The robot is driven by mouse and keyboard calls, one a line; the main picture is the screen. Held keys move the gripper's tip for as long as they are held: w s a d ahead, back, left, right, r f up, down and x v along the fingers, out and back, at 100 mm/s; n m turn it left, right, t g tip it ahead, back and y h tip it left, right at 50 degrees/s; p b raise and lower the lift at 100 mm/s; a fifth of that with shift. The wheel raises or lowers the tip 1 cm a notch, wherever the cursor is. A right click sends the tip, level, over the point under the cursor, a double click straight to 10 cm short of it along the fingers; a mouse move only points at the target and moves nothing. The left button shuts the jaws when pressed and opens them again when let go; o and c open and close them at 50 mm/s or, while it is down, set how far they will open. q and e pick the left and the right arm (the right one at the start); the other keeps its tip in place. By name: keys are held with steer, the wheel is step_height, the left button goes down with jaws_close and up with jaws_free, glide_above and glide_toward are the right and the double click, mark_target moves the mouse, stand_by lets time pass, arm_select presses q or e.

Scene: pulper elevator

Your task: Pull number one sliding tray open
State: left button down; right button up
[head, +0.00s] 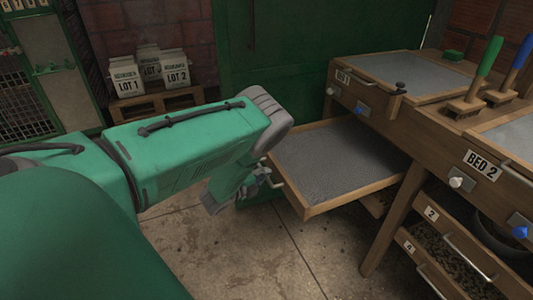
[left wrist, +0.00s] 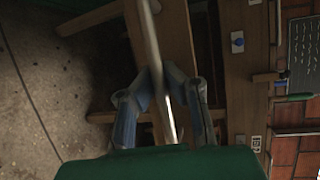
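A wooden sliding tray with a grey mesh bottom (head: 335,158) stands well out from under the upper left bed. No number shows on its visible sides. Its metal handle (head: 277,184) is on the front edge, partly hidden by my gripper. My left gripper (head: 262,181) is at this handle. In the left wrist view the bar handle (left wrist: 152,40) runs between the two fingers of my left gripper (left wrist: 164,76), whose tips close in on it from both sides. My right gripper is in neither view.
The BED 2 table (head: 483,165) stands at the right, with trays marked 2 (head: 431,213) and 4 (head: 409,246) shut below. Brushes (head: 483,75) stand on top. The floor (head: 270,250) before the tray is clear.

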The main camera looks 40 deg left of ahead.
arm_select(q)
steer(key=shift+s+d+f, duration=0.15)
steer(key=shift+d+f, duration=0.1)
steer(key=shift+f, duration=0.05)
steer(key=c, duration=1.6)
jaws_free()
steer(key=shift+r, duration=0.1)
steer(key=shift+a+r, duration=0.1)
steer(key=shift+a, duration=0.05)
steer(key=s+r, duration=0.2)
steer(key=s, duration=0.9)
steer(key=shift+s, duration=0.25)
